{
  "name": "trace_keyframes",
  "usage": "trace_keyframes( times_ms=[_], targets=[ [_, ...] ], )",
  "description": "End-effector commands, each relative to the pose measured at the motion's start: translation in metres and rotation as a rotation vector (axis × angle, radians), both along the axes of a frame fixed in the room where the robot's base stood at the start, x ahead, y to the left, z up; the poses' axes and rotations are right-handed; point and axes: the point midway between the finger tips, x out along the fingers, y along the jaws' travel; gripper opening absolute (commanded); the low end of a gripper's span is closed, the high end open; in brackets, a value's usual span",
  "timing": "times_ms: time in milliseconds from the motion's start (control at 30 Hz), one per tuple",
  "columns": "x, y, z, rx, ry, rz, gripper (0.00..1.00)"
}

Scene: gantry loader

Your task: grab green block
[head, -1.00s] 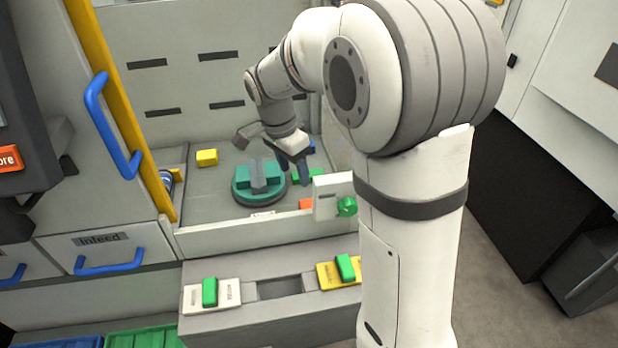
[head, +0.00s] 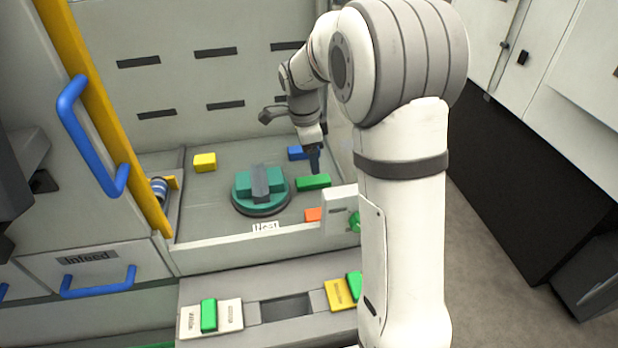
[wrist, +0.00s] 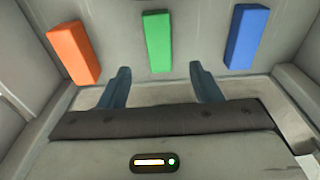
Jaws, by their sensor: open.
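The green block (head: 313,182) lies on the grey floor of the loader bay, right of the round teal fixture. In the wrist view the green block (wrist: 158,42) lies at the top centre, ahead of the gap between the fingers. My gripper (wrist: 160,82) is open and empty, its two dark blue fingers apart and short of the block in that view. In the head view my gripper (head: 314,160) points down just behind the green block; whether it touches cannot be told.
An orange block (wrist: 75,53) and a blue block (wrist: 247,37) lie either side of the green one. The round teal fixture (head: 260,188) and a yellow block (head: 205,162) are further left. A low front wall (head: 220,254) and a white box (head: 340,208) border the bay.

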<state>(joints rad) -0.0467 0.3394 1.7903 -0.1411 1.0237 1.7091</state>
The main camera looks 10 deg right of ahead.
Motion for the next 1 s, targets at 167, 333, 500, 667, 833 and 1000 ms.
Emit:
trace_keyframes(
  times_ms=[167,333,500,667,833,1000],
  targets=[
    [-0.001,0.000,-0.020,-0.001,0.004,0.005,0.58],
    [-0.001,0.002,-0.041,-0.001,0.005,0.009,0.58],
    [-0.001,0.001,-0.066,-0.001,0.003,0.011,0.58],
    [-0.001,0.001,-0.074,0.000,0.001,0.012,0.58],
    [0.000,0.001,-0.074,0.000,0.000,0.012,0.58],
    [0.000,0.001,-0.074,0.000,0.001,0.013,0.45]
  ],
)
